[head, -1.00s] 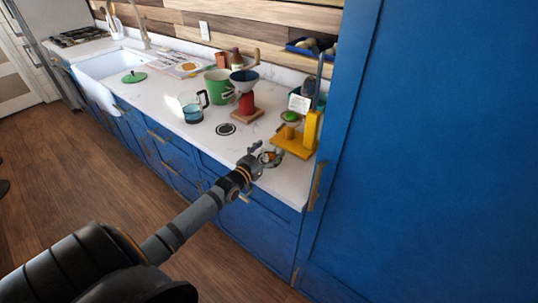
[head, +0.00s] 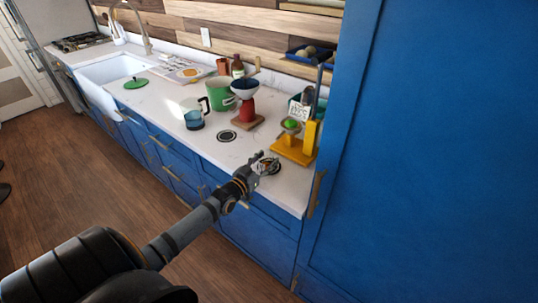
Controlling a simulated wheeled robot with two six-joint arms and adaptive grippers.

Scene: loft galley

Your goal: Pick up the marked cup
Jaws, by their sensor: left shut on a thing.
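My left gripper (head: 259,166) is at the front edge of the white counter, below the yellow stand. It is shut on a small pale cup with dark markings (head: 268,166). The fingers and the small size hide much of the cup, so I cannot make out its mark or whether it touches the counter. My right gripper is not in view.
On the counter (head: 180,119) stand a yellow stand (head: 293,151), a red grinder with a dark bowl (head: 246,109), a green pot (head: 219,93) and a glass jug (head: 194,114). A dark round disc (head: 226,136) lies flat. A tall blue cabinet (head: 430,150) closes off the right.

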